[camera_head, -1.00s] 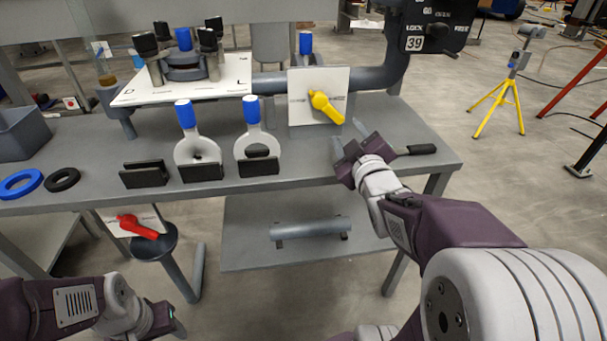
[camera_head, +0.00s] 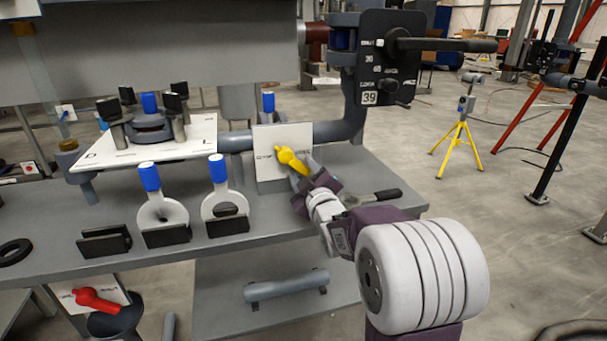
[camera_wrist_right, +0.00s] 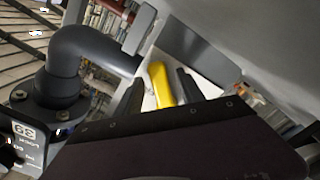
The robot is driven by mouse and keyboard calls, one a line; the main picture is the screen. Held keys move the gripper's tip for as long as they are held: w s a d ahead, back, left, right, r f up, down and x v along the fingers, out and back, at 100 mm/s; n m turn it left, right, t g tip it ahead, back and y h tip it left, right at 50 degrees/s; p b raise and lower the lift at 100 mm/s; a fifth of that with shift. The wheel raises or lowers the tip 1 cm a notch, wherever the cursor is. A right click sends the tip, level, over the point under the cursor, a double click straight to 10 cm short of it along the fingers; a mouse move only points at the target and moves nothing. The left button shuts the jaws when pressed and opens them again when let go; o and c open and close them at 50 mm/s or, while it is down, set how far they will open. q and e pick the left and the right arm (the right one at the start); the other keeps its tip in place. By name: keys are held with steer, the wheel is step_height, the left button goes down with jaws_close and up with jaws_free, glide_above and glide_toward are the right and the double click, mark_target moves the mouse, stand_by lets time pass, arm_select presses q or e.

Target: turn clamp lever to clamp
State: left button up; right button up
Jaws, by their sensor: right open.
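A yellow lever (camera_head: 292,160) is mounted on a white plate (camera_head: 268,172) at the back of the bench, slanting down to the right. My right gripper (camera_head: 306,178) is open at the lever's lower end. In the right wrist view, the yellow lever (camera_wrist_right: 161,84) shows between the fingers of my right gripper (camera_wrist_right: 162,95); contact cannot be told. A black panel (camera_head: 385,75) marked 39 carries a long black handle (camera_head: 445,45) pointing right. Small lettering does not show clearly which lever is the clamp lever. My left gripper is out of view.
A black-handled tool (camera_head: 372,197) lies close right of my gripper. A grey pipe (camera_head: 345,130) runs behind the plate. A red lever (camera_head: 98,299) is below the bench.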

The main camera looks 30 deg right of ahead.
jaws_close()
stand_by(1.4)
